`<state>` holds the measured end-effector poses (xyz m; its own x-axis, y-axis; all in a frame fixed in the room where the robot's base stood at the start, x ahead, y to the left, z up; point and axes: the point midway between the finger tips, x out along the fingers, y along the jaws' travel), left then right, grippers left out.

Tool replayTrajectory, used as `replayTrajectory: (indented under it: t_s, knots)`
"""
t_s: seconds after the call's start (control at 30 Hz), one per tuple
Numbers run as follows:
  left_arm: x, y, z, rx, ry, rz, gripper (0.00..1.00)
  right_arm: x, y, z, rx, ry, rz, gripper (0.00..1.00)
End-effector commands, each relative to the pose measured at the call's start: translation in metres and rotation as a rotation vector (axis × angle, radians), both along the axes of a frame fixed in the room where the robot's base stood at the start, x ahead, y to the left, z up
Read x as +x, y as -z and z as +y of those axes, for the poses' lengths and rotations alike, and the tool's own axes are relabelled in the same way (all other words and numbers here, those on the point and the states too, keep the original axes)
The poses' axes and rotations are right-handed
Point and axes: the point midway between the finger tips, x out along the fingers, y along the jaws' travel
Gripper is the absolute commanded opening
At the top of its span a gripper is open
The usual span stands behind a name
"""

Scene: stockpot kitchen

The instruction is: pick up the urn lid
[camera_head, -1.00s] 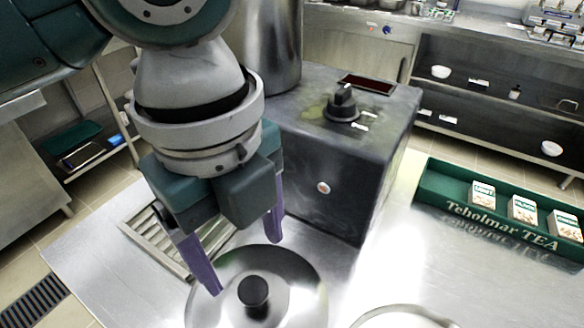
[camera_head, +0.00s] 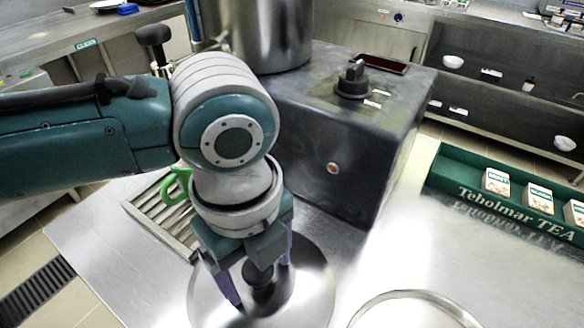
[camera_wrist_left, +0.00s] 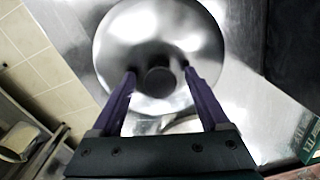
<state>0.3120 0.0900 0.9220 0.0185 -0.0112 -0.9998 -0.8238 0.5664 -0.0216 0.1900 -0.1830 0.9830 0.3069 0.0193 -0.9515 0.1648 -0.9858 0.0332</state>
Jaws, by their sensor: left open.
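The urn lid (camera_head: 312,285) is a round, shiny steel disc with a black knob (camera_head: 262,277) in its middle. It lies flat on the steel counter. My left gripper (camera_head: 262,282) points down over it, open, with its purple fingers on either side of the knob. In the left wrist view the knob (camera_wrist_left: 158,80) sits between the two fingertips (camera_wrist_left: 159,75), with a gap on each side, and the lid (camera_wrist_left: 160,30) spreads beyond them. The gripper body partly hides the lid in the head view. My right gripper is not in view.
A dark box with a dial (camera_head: 325,150) stands right behind the lid, with a tall steel vessel (camera_head: 270,35) on it. A slatted grate (camera_head: 155,222) lies left. A round steel rim (camera_head: 415,295) is at front right. A green tea tray (camera_head: 500,205) lies beyond.

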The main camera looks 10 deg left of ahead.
Motion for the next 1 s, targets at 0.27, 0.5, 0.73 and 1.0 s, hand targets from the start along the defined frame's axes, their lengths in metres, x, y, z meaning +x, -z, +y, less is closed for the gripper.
replayTrajectory:
  t_s: [0.27,0.5,0.73,1.0]
  knots:
    - [-0.0001,-0.0006,-0.0002,0.000,0.000,0.000,0.57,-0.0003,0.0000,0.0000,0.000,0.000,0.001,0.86]
    - [-0.0001,-0.0007,-0.0002,0.000,0.000,0.000,0.30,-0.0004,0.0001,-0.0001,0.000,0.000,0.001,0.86]
    - [-0.0001,-0.0008,-0.0002,0.000,-0.001,0.000,0.05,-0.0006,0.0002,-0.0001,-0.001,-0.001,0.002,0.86]
    - [0.0001,-0.0011,-0.0003,-0.001,-0.001,-0.001,0.00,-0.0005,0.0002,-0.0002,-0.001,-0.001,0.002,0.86]
